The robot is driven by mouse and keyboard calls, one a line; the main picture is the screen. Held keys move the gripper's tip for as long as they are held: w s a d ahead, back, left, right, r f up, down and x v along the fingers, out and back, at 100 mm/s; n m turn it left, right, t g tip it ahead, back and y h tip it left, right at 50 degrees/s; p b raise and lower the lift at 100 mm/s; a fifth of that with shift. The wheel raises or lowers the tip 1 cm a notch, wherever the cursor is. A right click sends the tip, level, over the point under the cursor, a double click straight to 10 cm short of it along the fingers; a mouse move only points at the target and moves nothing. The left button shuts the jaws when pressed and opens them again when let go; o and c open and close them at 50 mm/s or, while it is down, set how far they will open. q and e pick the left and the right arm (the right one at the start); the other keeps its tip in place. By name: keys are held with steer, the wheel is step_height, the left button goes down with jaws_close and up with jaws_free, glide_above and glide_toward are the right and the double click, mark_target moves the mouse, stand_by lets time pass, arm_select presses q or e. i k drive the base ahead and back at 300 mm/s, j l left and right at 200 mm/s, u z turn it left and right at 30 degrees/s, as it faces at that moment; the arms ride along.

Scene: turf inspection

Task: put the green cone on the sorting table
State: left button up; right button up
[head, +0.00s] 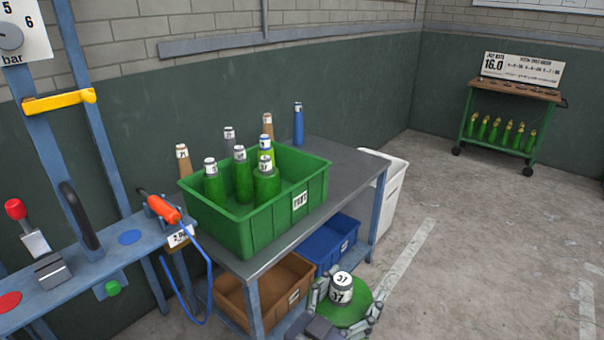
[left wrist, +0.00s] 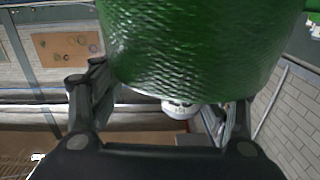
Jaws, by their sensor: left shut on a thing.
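The green cone (head: 343,312), with a white top labelled 37, is held in my left gripper (head: 347,302) at the bottom of the head view. The cone's ridged green side (left wrist: 200,45) fills the upper part of the left wrist view, between the gripper's two fingers. The sorting table (head: 347,167) is a grey-topped bench with blue legs. The held cone is in front of it in the picture, below its top. Part of the cone's lower side is hidden by the gripper. My right gripper is not in view.
A green crate (head: 278,222) with several green cones stands on the table. Brown, grey, tan and blue cones stand behind it. The tabletop right of the crate is bare. Blue (head: 325,246) and brown (head: 262,290) bins sit below. A white bin (head: 392,190) stands to the right.

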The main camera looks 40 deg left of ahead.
mark_target(333, 167)
steer(key=i, duration=1)
steer(key=i+u, duration=0.15)
steer(key=i, duration=0.35)
steer(key=i+l+u, duration=0.15)
steer(key=i, duration=0.4)
steer(key=i+l+u, duration=0.3)
steer(key=i+u, duration=0.2)
steer(key=i+l+u, duration=0.45)
steer(key=i+l, duration=0.1)
steer(key=i, duration=0.1)
